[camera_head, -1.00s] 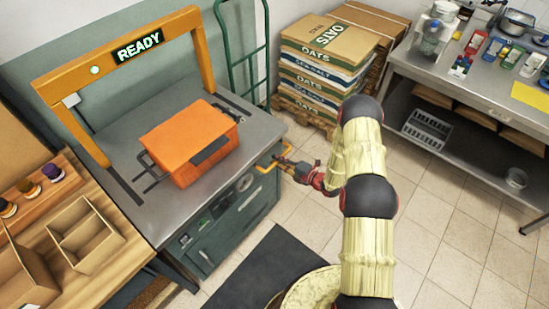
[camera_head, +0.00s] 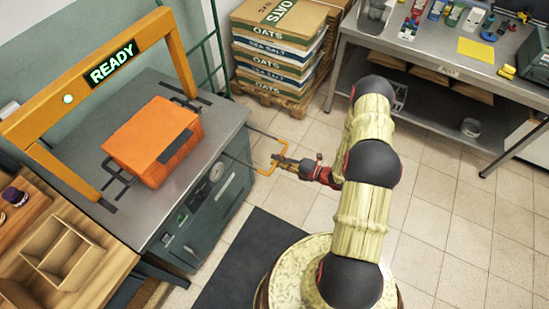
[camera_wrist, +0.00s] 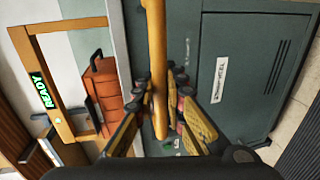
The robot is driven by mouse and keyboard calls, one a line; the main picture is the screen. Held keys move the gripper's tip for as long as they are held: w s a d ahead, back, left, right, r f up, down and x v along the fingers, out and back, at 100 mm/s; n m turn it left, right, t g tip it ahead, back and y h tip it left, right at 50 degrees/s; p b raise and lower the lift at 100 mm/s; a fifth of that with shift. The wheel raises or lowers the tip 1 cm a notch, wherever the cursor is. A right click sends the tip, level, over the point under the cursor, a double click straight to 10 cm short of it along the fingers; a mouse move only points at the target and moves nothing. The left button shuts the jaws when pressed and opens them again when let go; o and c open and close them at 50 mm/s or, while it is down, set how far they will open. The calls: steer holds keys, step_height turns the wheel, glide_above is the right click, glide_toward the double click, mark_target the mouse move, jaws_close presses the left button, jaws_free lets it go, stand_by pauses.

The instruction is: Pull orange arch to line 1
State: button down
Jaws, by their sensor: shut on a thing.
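The orange arch (camera_head: 181,60) with a lit READY sign spans the grey bench (camera_head: 135,210), its feet at dark slots in the top. It also shows at the left of the wrist view (camera_wrist: 27,52). An orange-yellow handle (camera_head: 262,171) stands out from the bench front on two dark rods. My gripper (camera_head: 279,162) is shut on this handle, to the right of the bench. In the wrist view the handle (camera_wrist: 156,60) runs between my two fingers (camera_wrist: 163,112). I cannot make out any numbered line.
An orange box (camera_head: 150,140) with dark handles sits on the bench under the arch's front side. A wooden rack (camera_head: 75,255) stands at lower left. Stacked sacks (camera_head: 280,45) and a steel table (camera_head: 430,60) stand behind. A dark mat (camera_head: 245,260) lies on clear tiled floor.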

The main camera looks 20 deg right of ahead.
steer(key=c, duration=1.8)
jaws_free()
steer(key=v, duration=1.2)
steer(key=shift+f, duration=0.1)
